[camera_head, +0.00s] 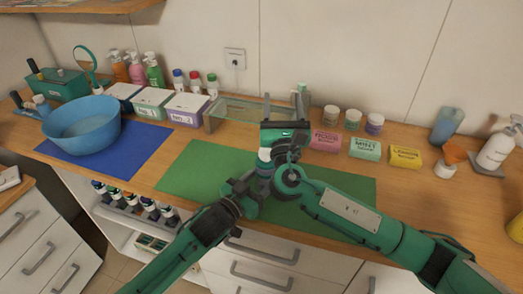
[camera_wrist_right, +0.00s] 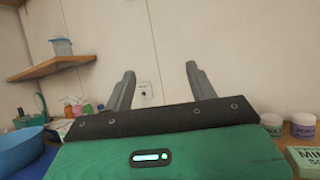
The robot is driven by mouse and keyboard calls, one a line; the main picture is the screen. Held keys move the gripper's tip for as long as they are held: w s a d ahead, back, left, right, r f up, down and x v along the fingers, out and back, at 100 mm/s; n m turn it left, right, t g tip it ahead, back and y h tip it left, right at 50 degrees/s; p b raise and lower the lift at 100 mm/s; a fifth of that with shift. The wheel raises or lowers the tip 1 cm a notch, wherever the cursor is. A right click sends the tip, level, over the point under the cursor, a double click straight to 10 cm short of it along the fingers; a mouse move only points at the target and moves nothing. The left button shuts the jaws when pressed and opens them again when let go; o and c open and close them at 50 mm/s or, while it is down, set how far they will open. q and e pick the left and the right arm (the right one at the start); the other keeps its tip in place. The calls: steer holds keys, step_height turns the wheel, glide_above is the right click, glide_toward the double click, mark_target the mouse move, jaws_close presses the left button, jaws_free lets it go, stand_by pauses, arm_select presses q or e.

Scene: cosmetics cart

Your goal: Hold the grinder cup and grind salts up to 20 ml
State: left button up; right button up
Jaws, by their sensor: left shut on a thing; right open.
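A small white-and-blue object (camera_head: 264,156), seemingly the grinder cup, stands upright over the green mat (camera_head: 195,170). It is partly hidden by my grippers. My left gripper (camera_head: 262,172) is shut on its lower part. My right gripper (camera_head: 284,104) is just above and beside it, with its fingers pointing to the back wall. I cannot make out salt or a fill level.
A clear stand (camera_head: 232,110) is behind my grippers. Pink, mint and yellow soap boxes (camera_head: 405,156) and several jars (camera_head: 353,119) are to the right. A blue bowl (camera_head: 82,128) on a blue mat (camera_head: 132,158) and lidded boxes (camera_head: 187,107) are to the left.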

steer(key=n+y, duration=0.2)
steer(key=y, duration=0.2)
steer(key=n+g+y, duration=0.9)
steer(key=g+y, duration=0.1)
steer(key=g, duration=0.3)
glide_toward(261, 151)
steer(key=x, duration=0.3)
steer(key=f+x, duration=0.1)
steer(key=x, duration=0.3)
steer(key=w+x, duration=0.1)
steer(key=x, duration=0.2)
steer(key=shift+w+f, duration=0.15)
steer(key=shift+f, duration=0.05)
steer(key=shift+c, duration=0.3)
steer(key=c, duration=0.9)
